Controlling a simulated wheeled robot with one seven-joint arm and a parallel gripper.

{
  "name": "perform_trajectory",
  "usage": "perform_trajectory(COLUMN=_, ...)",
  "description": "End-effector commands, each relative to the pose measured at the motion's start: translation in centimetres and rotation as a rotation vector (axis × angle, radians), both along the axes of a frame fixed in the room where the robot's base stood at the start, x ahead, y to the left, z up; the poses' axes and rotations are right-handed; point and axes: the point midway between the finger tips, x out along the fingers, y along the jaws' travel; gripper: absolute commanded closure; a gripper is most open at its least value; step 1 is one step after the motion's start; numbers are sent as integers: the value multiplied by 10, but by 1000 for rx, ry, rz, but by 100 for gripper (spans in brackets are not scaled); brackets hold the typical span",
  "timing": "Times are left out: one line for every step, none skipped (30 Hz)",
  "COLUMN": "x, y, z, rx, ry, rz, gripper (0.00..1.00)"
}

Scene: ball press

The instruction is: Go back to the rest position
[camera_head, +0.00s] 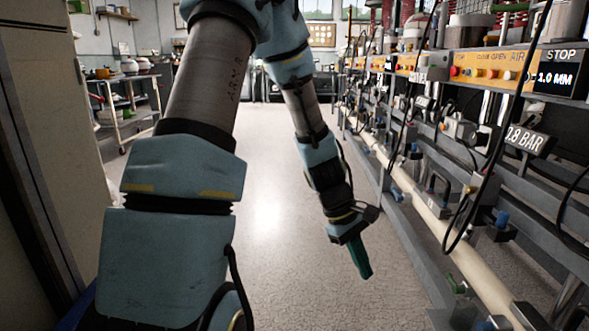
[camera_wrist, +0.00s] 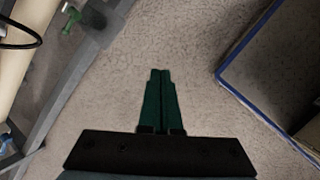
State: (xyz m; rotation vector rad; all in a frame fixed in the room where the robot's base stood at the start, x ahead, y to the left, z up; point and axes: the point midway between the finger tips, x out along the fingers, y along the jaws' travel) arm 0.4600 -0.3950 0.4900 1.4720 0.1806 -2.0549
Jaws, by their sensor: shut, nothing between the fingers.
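My gripper (camera_head: 364,272) has green fingers and hangs over the open floor, pointing down, to the left of the machine bench. In the wrist view the two green fingers (camera_wrist: 160,72) lie side by side, closed together with nothing between them. Bare speckled floor shows beyond the fingertips. My gripper touches nothing that I can see.
The machine bench (camera_head: 480,195) with pipes, valves and hanging cables runs along the right. A beige panel (camera_head: 55,130) stands close at the left. A wheeled cart (camera_head: 130,110) stands at the back left. The floor (camera_head: 270,230) between is clear. A blue-edged object (camera_wrist: 222,75) shows in the wrist view.

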Motion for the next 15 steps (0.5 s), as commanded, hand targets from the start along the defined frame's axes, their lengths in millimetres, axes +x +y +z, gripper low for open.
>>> perform_trajectory(x=7, y=33, z=12, rx=41, ry=-88, rz=-69, gripper=100)
perform_trajectory(x=10, y=51, z=17, rx=65, ry=-131, rz=-113, gripper=100)
perform_trajectory(x=13, y=74, z=24, rx=96, ry=-185, rz=-171, gripper=100)
perform_trajectory(x=14, y=90, z=29, rx=119, ry=-219, rz=-211, gripper=100)
perform_trajectory(x=15, y=104, z=34, rx=140, ry=-251, rz=-248, gripper=100)
perform_trajectory(x=15, y=122, z=40, rx=166, ry=-286, rz=-295, gripper=100)
perform_trajectory(x=15, y=134, z=45, rx=185, ry=-311, rz=-328, gripper=100)
perform_trajectory(x=15, y=146, z=49, rx=204, ry=-332, rz=-358, gripper=100)
perform_trajectory(x=14, y=160, z=55, rx=225, ry=-359, rz=-395, gripper=100)
perform_trajectory(x=13, y=170, z=58, rx=241, ry=-375, rz=-421, gripper=100)
perform_trajectory(x=12, y=180, z=62, rx=257, ry=-391, rz=-448, gripper=100)
perform_trajectory(x=9, y=192, z=67, rx=277, ry=-412, rz=-480, gripper=100)
perform_trajectory(x=8, y=200, z=71, rx=292, ry=-426, rz=-503, gripper=100)
perform_trajectory(x=6, y=208, z=74, rx=306, ry=-438, rz=-528, gripper=100)
perform_trajectory(x=3, y=219, z=78, rx=324, ry=-454, rz=-558, gripper=100)
